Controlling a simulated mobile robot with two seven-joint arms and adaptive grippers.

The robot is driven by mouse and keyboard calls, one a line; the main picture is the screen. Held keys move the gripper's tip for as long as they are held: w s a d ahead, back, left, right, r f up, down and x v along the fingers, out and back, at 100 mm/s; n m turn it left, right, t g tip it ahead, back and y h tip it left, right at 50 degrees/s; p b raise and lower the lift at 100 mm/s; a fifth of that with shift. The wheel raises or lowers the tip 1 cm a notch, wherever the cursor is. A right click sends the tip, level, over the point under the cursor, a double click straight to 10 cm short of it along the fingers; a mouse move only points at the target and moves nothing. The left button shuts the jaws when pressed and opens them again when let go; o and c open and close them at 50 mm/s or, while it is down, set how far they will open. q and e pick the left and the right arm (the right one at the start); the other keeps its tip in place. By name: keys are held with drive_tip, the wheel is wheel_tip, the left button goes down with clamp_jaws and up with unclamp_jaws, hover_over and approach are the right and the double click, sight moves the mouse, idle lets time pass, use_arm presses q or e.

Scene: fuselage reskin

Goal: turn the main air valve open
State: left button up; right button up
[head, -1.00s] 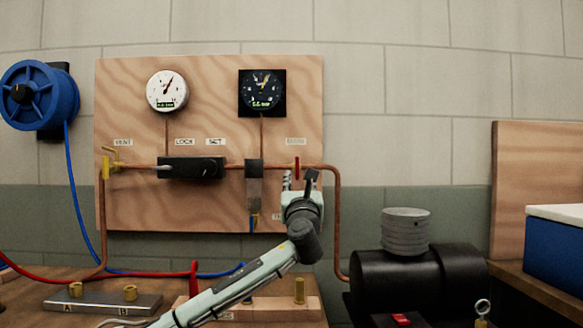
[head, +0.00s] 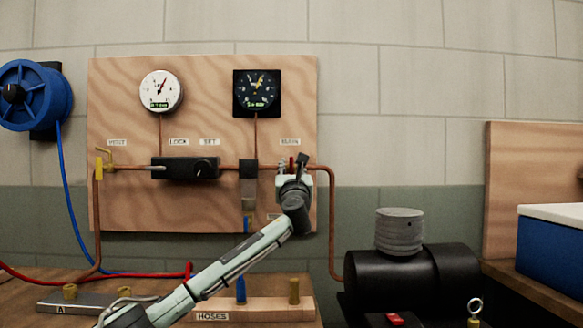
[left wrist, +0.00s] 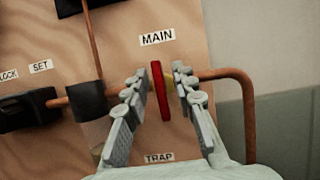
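The main air valve has a red lever handle (left wrist: 160,91) on the copper pipe, below the MAIN label (left wrist: 157,37). In the left wrist view the handle stands nearly upright, across the pipe. In the head view only a sliver of the red handle (head: 291,164) shows above my gripper. My left gripper (left wrist: 163,88) is open, with one finger on each side of the handle. The fingers look apart from the handle. In the head view the left gripper (head: 293,167) is up at the pipe, covering most of the valve. My right gripper is not in view.
A black regulator (head: 186,168) and a filter (head: 248,180) sit on the pipe left of the valve. Two gauges, one white (head: 161,92) and one black (head: 257,93), hang above. A black compressor (head: 412,278) stands at the lower right. A HOSES block (head: 262,309) lies below.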

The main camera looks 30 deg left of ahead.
use_arm(q)
drive_tip(key=c, duration=0.5)
clamp_jaws()
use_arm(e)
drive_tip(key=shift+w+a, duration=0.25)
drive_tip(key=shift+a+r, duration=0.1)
